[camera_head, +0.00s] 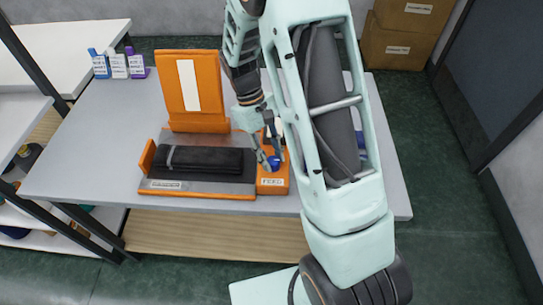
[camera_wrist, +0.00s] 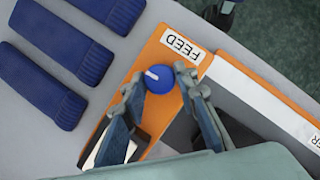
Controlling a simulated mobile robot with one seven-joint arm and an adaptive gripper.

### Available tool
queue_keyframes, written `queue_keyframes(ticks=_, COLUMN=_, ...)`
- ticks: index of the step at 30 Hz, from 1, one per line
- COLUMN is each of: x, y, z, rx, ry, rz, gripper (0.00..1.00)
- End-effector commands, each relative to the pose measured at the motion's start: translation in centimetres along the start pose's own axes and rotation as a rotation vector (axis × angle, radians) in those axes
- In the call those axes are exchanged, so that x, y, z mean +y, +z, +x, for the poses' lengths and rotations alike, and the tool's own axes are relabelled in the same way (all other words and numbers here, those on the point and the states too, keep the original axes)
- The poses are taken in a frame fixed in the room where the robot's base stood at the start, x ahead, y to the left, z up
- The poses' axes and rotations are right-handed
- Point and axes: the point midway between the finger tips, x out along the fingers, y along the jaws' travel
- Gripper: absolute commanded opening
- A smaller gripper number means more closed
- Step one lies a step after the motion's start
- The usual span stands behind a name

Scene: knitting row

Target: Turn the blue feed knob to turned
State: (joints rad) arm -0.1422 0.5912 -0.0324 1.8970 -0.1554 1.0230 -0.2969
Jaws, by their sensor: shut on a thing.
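The blue feed knob (camera_wrist: 160,78) is round and sits on an orange block (camera_wrist: 145,50) with a FEED label. A short white mark shows near the knob's left edge in the wrist view. In the head view the knob (camera_head: 274,164) shows between my fingers. My gripper (camera_wrist: 163,83) reaches down over the block with one finger on each side of the knob, shut on it. My gripper (camera_head: 271,160) partly covers the knob in the head view. The exact contact at the fingertips is hard to see.
Left of the block is an orange-framed machine with a black roll (camera_head: 205,160) and an upright orange panel (camera_head: 190,85). Several dark blue knitted pieces (camera_wrist: 50,35) lie beside the block. The table's front left is clear.

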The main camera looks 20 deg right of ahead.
Motion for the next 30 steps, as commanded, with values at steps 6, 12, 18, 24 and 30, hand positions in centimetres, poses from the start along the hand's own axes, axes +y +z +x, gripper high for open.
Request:
queue_keyframes(ticks=6, x=0.05, y=-0.03, z=-0.02, rx=0.001, ry=-0.019, rz=0.046, gripper=0.03)
queue_keyframes(ticks=12, x=0.06, y=-0.02, z=-0.02, rx=0.001, ry=-0.023, rz=0.056, gripper=0.03)
queue_keyframes(ticks=18, x=0.06, y=-0.01, z=-0.02, rx=0.001, ry=-0.023, rz=0.056, gripper=0.03)
queue_keyframes(ticks=24, x=0.06, y=0.0, z=-0.01, rx=0.001, ry=-0.023, rz=0.056, gripper=0.41)
queue_keyframes(ticks=30, x=0.05, y=0.01, z=-0.01, rx=0.001, ry=-0.022, rz=0.055, gripper=0.44)
